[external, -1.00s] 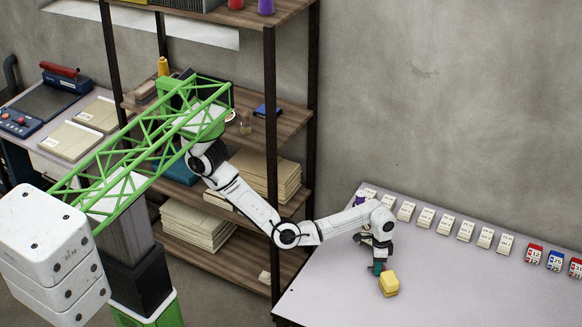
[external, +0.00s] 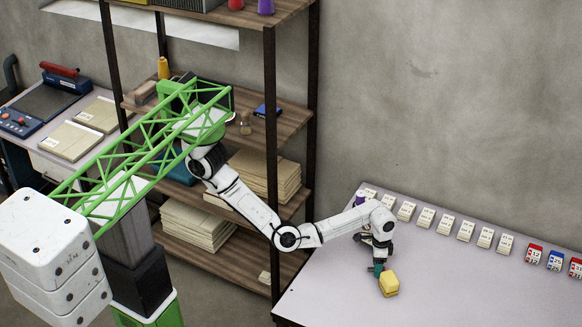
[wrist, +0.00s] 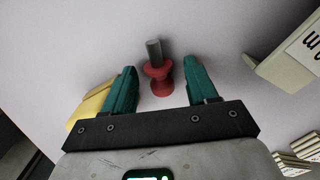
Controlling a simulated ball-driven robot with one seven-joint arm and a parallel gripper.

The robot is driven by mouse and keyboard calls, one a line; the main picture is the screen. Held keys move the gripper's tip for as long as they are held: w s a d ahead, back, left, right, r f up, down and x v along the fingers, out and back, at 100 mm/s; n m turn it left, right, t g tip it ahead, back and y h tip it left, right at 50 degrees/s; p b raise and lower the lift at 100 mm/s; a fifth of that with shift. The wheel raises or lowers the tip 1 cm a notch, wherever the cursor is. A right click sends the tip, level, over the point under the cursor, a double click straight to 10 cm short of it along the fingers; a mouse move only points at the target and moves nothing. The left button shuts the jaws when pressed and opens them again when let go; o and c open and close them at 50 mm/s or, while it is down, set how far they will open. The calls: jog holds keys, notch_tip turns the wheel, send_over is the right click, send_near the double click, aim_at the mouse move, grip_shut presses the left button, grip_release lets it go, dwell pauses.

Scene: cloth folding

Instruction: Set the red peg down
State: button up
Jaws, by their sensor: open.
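The red peg (wrist: 158,80) shows in the wrist view, a red flanged piece with a grey shaft end. It is between the two teal fingers of my gripper (wrist: 162,88), with a gap on both sides. My gripper is open and touches neither side of the peg. The peg appears to be on the pale table top (wrist: 220,40); its exact contact with the table is hard to tell. In the external view my gripper (external: 379,270) is low over the table, and the peg cannot be made out there.
A yellow block (external: 389,283) is right beside my gripper; it also shows left of the fingers in the wrist view (wrist: 92,103). A row of white labelled blocks (external: 446,224) runs along the wall, with red and blue ones (external: 555,261) at the right. The table's front is clear.

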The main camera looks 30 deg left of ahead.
notch_tip(320, 180, up, 10)
jog(key=w+p, duration=0.1)
jog(key=shift+d, duration=0.25)
jog(key=shift+w+r, duration=0.1)
jog(key=shift+r, duration=0.15)
jog(key=shift+c, duration=1.2)
